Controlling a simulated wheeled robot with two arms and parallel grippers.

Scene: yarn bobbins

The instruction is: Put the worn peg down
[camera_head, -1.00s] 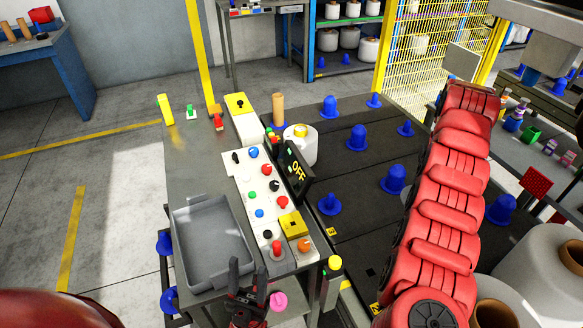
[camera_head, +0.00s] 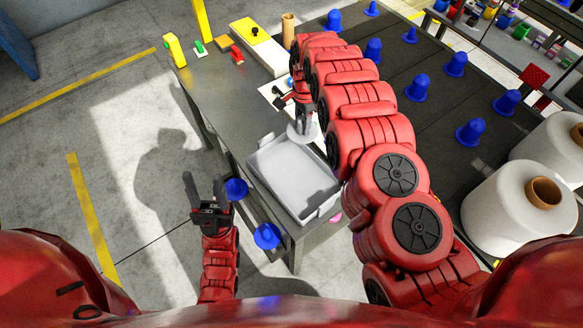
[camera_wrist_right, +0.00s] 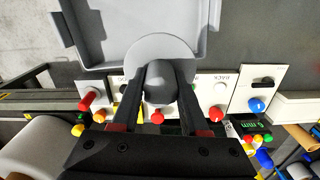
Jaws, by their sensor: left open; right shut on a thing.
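The worn peg is grey, with a wide flange disc (camera_head: 301,132) and a rounded body (camera_wrist_right: 158,80). My right gripper (camera_head: 302,112) is shut on it, with a finger on each side of the body in the right wrist view (camera_wrist_right: 166,90). The peg is at the far edge of a grey tray (camera_head: 300,208) on the table; its disc overlaps the tray's edge in the right wrist view (camera_wrist_right: 84,32). I cannot tell how high it is above the tray. My left gripper (camera_head: 205,183) is open and empty, left of the table.
A control panel (camera_wrist_right: 213,88) with coloured knobs lies beside the tray. Blue pegs (camera_head: 416,88) stand on the dark surface to the right. White yarn bobbins (camera_head: 500,215) stand at the right. The table's left part (camera_head: 215,90) is clear.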

